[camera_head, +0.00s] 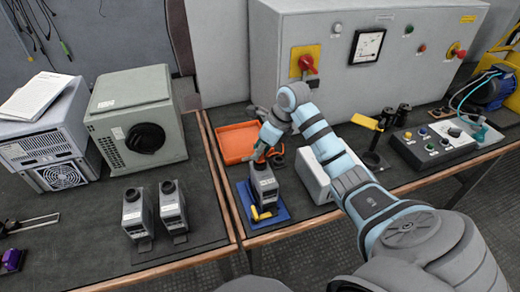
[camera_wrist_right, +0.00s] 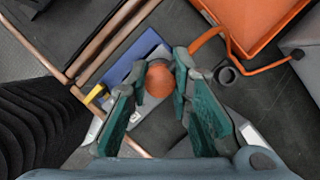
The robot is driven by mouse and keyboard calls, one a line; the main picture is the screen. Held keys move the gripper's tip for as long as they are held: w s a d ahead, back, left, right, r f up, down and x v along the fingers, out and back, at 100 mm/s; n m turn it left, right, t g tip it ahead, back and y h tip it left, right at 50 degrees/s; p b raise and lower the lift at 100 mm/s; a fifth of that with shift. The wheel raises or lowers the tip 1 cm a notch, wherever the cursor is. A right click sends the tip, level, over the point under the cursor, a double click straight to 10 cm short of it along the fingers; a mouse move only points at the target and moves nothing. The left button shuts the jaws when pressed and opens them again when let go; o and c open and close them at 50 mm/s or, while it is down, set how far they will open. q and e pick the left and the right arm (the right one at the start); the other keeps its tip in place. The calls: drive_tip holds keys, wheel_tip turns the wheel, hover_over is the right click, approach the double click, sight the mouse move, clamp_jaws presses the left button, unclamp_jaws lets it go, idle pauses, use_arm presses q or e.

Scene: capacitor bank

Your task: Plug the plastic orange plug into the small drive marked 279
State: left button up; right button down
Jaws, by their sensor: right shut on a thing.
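An orange round plug (camera_wrist_right: 158,80) sits between the green pads of my right gripper (camera_wrist_right: 160,62), which is shut on it. In the head view the right gripper (camera_head: 262,153) is just above a small grey drive (camera_head: 263,180) on a blue mat (camera_head: 281,213). A yellow tag (camera_head: 261,213) is at the drive's front. Two similar small drives, the left one (camera_head: 137,215) and the right one (camera_head: 173,208), stand upright on the left bench. I cannot read a 279 marking on any of them. I cannot tell whether the plug touches the drive below. My left gripper is not in view.
An orange tray (camera_head: 236,142) lies behind the blue mat. A white box (camera_head: 313,178) is right of it, partly behind my arm. A control box (camera_head: 446,139) stands farther right. A large grey cabinet (camera_head: 320,88) closes off the back.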

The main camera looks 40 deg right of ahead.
drive_tip(key=shift+f, duration=0.4)
drive_tip(key=c, duration=1.4)
unclamp_jaws()
drive_tip(key=shift+o, duration=0.2)
drive_tip(key=v, duration=1.2)
